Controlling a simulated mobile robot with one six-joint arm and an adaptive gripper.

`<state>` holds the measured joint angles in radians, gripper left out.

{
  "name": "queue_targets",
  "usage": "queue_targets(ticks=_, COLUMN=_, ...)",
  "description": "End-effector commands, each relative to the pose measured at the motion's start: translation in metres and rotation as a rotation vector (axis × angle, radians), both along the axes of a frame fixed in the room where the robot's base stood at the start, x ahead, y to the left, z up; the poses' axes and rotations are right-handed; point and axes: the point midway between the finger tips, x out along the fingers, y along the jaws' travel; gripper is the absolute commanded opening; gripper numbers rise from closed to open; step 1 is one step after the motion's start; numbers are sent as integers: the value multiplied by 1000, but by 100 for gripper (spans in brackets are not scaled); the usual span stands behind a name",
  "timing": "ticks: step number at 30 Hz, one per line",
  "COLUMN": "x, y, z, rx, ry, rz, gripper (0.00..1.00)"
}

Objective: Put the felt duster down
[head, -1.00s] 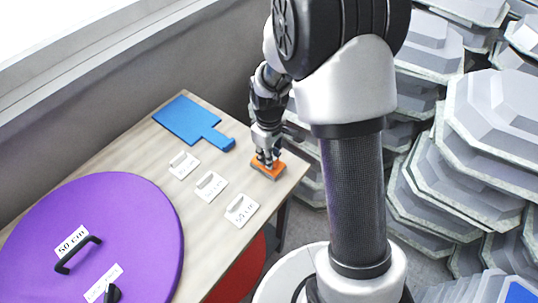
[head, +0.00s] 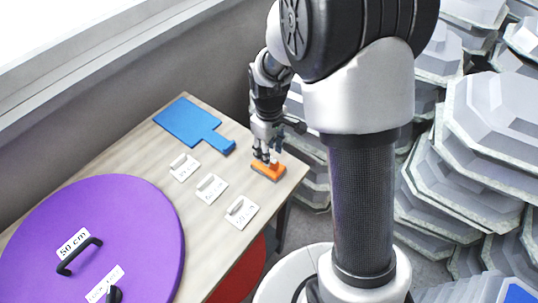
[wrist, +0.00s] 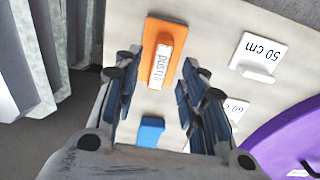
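The felt duster (head: 268,172) is an orange block with a pale grip, lying flat on the wooden table near its right end. In the wrist view the duster (wrist: 158,38) shows its orange base and its white grip marked DUSTER. My gripper (head: 265,158) is just above it in the head view. In the wrist view my gripper (wrist: 163,72) has its fingers spread apart, one on each side of the view of the grip, with nothing held between them. The duster's underside is hidden.
On the table (head: 150,155) lie a blue paddle-shaped board (head: 190,122), several white labelled plates with grips, such as the one nearest the front (head: 241,211), and a large purple disc (head: 120,215) with a black handle. Grey stacked moulds (head: 480,130) stand on the right.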

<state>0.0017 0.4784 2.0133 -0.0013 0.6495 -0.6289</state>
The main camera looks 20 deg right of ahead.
Motion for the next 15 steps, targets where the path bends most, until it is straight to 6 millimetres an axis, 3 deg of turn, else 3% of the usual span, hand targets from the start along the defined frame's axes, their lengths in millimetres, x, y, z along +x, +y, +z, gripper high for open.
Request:
queue_targets(ticks=1, x=1, y=0, z=15, rx=0, ry=-5, rz=0, gripper=38)
queue_targets(ticks=6, x=1, y=0, z=49, rx=0, ry=-5, rz=0, gripper=38)
queue_targets(ticks=15, x=-3, y=0, z=83, rx=0, ry=-7, rz=-9, gripper=38)
